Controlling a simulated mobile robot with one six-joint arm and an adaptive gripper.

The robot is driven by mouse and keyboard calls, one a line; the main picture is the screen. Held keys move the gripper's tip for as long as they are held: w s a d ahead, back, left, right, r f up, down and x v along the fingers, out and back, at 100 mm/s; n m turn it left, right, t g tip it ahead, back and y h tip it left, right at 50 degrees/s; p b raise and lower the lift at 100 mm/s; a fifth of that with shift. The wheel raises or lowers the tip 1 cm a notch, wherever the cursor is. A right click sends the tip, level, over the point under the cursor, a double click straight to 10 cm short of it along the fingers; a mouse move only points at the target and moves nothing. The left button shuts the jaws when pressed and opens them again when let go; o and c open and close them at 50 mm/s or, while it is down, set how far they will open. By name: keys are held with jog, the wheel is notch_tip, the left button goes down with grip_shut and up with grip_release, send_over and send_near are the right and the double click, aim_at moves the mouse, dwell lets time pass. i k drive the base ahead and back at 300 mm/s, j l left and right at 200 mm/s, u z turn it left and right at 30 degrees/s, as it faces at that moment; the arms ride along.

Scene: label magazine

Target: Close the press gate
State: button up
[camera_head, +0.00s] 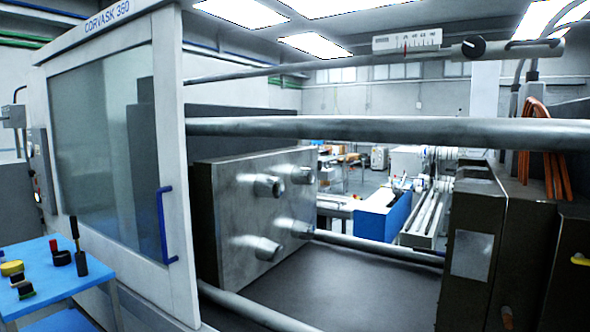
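The press gate (168,130) is a white-framed sliding door with a large window (95,150), on the left side of the head camera view. A blue vertical bar handle (162,225) is fixed near its right edge. The gate stands open; to its right the mould area is exposed, with a steel platen (230,225) carrying several round studs and a dark brown block (480,240) on the far right. My gripper is not in view.
Steel tie bars (370,130) cross the opening. A blue table (40,275) with small black, yellow and red items stands at the lower left, close to the gate. Orange hoses (538,150) hang at the right.

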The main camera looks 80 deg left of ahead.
aim_at(172, 289)
jog(key=u, duration=3.95)
jog(key=i, duration=0.4)
jog(key=l+z, duration=0.05)
jog(key=l, duration=0.05)
